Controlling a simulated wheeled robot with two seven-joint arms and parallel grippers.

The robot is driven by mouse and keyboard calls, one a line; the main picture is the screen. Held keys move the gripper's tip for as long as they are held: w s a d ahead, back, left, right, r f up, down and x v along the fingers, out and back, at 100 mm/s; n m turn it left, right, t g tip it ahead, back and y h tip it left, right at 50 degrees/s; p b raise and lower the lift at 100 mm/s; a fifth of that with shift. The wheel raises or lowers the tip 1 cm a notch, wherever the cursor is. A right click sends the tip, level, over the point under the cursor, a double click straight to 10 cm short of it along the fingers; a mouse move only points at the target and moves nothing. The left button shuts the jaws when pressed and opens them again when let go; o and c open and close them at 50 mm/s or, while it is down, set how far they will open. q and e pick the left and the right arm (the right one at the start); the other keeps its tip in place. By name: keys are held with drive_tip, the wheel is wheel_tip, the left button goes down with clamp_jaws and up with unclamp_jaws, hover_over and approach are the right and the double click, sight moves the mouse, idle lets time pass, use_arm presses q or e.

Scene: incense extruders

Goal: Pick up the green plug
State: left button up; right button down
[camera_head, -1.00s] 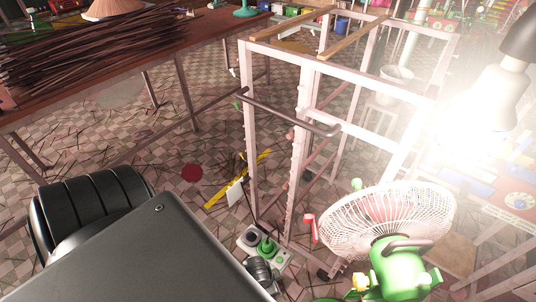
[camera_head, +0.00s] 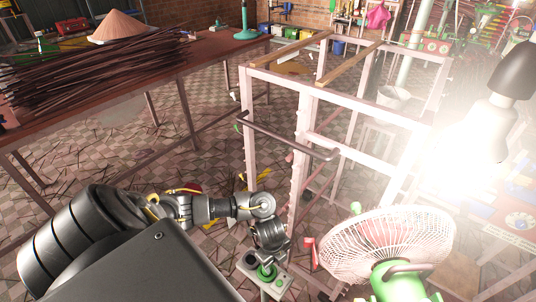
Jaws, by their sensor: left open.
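The green plug (camera_head: 266,272) sits upright in a pale socket box (camera_head: 279,284) low in the picture, left of the fan. My left arm reaches in from the left, and my left gripper (camera_head: 268,254) is directly above the plug. Its open fingers point down and show small at the plug's top. I cannot tell whether they touch the plug or stand around it. The gripper partly hides the plug's upper part. My right gripper is not in view.
A white fan (camera_head: 388,247) with a green base (camera_head: 397,284) stands right of the socket box. A pale metal frame (camera_head: 249,140) rises behind it. A table (camera_head: 207,62) with dark incense sticks (camera_head: 85,65) is at upper left. A bright lamp (camera_head: 480,125) glares at right.

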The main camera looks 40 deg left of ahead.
use_arm(q)
drive_tip(key=shift+m+g+y, duration=0.3)
drive_tip(key=shift+g+y, duration=0.1)
drive_tip(key=a, duration=0.2)
drive_tip(key=a+r, duration=0.1)
drive_tip(key=a, duration=0.1)
drive_tip(key=shift+s, duration=0.15)
wheel_tip(320, 180, down, 5)
drive_tip(key=shift+f+b, duration=0.1)
drive_tip(key=shift+b, duration=0.7)
drive_tip(key=shift+f+b, duration=0.6)
drive_tip(key=shift+f, duration=2.3)
drive_tip(key=c, duration=1.1)
drive_tip(key=shift+r, duration=0.1)
